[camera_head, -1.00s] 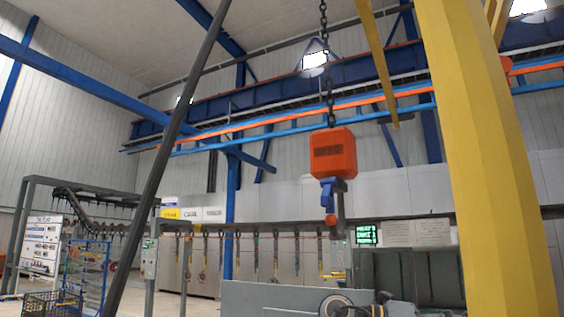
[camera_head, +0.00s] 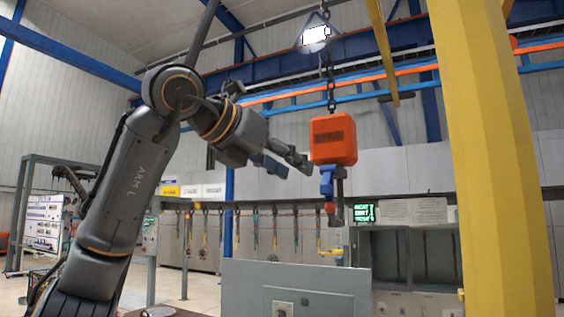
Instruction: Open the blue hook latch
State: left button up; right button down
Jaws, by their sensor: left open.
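The orange hoist block (camera_head: 333,140) hangs on a chain right of the middle. The blue hook latch (camera_head: 327,182) is just under it, beside the dark grey hook (camera_head: 337,198). A small red-orange ball (camera_head: 330,208) shows at the hook. My left gripper (camera_head: 293,168) is open, left of the block and about level with its lower edge and the latch. Its fingers point right toward the block; a narrow gap shows between them and the block in the picture. Nothing shows between the fingers. My right gripper is not in view.
A thick yellow column (camera_head: 496,150) stands at the right. A grey panel (camera_head: 297,290) stands low in the middle. Several thin tools hang along the back wall. Blue and orange overhead rails (camera_head: 370,80) cross above. A green-lit sign (camera_head: 364,213) is right of the hook.

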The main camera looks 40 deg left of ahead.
aim_at(322, 188)
pick_arm(q)
jog(key=x, duration=0.9)
jog(key=shift+w+f, duration=0.1)
jog(key=shift+w, duration=0.2)
